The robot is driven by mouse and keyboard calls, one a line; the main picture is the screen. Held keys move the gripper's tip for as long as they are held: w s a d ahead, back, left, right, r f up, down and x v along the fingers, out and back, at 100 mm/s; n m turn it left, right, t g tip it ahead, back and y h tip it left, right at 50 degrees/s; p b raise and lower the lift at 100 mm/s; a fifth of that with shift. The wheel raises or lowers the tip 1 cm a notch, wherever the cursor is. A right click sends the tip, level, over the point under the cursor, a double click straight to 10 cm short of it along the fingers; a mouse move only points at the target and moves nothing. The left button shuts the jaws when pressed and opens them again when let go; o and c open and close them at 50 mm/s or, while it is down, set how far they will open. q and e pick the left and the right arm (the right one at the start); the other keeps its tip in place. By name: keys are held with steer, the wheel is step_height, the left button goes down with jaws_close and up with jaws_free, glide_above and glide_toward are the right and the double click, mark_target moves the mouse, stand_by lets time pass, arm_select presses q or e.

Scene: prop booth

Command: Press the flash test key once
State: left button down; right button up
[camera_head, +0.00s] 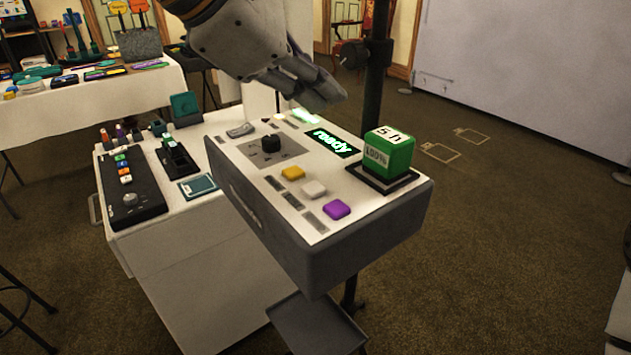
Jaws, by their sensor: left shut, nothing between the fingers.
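A white-topped control console (240,165) with dark grey sides stands in the middle. It carries a yellow key (292,173), a white key (314,188) and a purple key (337,209) in a row, with small grey labels beside them. I cannot read the labels, so I cannot tell which is the flash test key. A black display (332,142) shows "ready" in green. My left gripper (328,94) is shut and empty, above the console's far edge, behind the keys and apart from them. My right gripper is not in view.
A green cube (387,157) marked "5 h" and "100%" sits on a black base at the console's right. A black knob (270,144) stands left of the display. A dark stand pole (376,80) rises behind. A white cart (200,265) with gadgets is at left.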

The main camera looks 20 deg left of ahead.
mark_target(317, 191)
arm_select(q)
steer(key=shift+s, duration=0.1)
step_height(317, 191, down, 9)
steer(key=shift+r, duration=0.1)
stand_by(0.5)
steer(key=shift+f, duration=0.2)
stand_by(1.1)
steer(key=shift+f, duration=0.25)
steer(key=shift+f, duration=0.5)
stand_by(0.7)
steer(key=shift+r, duration=0.9)
